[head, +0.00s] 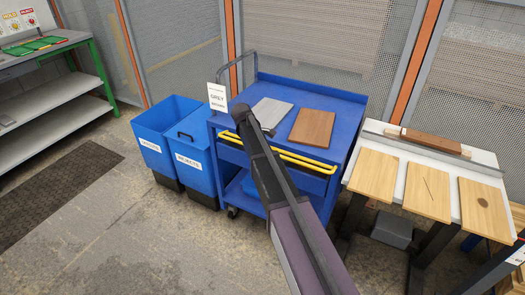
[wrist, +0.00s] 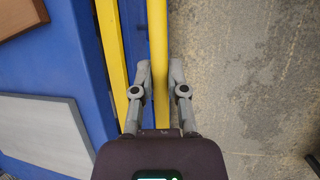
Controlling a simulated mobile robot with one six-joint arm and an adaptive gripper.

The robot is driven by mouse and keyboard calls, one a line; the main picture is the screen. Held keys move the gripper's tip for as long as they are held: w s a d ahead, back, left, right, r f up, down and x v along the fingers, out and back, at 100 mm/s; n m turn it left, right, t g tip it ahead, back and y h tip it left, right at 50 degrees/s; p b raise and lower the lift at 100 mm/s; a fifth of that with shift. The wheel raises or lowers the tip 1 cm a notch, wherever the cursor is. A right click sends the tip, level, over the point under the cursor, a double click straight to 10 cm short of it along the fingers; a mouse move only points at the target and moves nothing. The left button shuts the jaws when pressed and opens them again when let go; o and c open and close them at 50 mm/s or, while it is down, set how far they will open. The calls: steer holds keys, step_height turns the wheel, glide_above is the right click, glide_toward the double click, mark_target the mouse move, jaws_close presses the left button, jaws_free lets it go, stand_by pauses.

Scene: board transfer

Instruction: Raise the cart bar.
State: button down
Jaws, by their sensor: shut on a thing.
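The yellow cart bar (head: 308,166) runs along the front of the blue cart (head: 345,107), beside a second yellow strip at the cart's edge. In the wrist view the bar (wrist: 158,35) passes between my gripper's fingertips (wrist: 161,75), and my gripper is shut on it. The bar stands a little apart from the parallel yellow strip (wrist: 110,50). In the head view my arm crosses in front of the bar's middle and hides my gripper.
A grey board (head: 272,112) and a brown board (head: 312,127) lie on the cart. Blue bins (head: 192,155) stand to its left. A white table (head: 440,155) with several wooden boards stands to its right. Concrete floor (head: 120,240) lies open in front.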

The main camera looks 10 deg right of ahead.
steer(key=shift+w+d+r+n+g+y+p, duration=0.2)
steer(key=shift+w+r+g+y+p, duration=0.2)
steer(key=shift+r+g+y+p, duration=0.25)
steer(key=shift+w+d+r+n+g+y+p, duration=0.2)
steer(key=shift+w+r+g+y+p, duration=0.2)
steer(key=shift+g, duration=0.35)
steer(key=shift+r, duration=0.1)
steer(key=c, duration=0.6)
jaws_free()
steer(key=shift+c, duration=0.2)
steer(key=shift+s, duration=0.1)
steer(key=s+r+m+t+y+p, duration=0.1)
steer(key=s+r+m+p, duration=0.3)
steer(key=s, duration=1)
steer(key=s+d+r+m+t+y+p, duration=0.1)
steer(key=s+r+m+t+p, duration=0.2)
steer(key=s, duration=1.2)
steer(key=m+p, duration=0.2)
steer(key=m, duration=0.1)
steer(key=shift+r+m+y, duration=0.35)
steer(key=shift+m, duration=0.05)
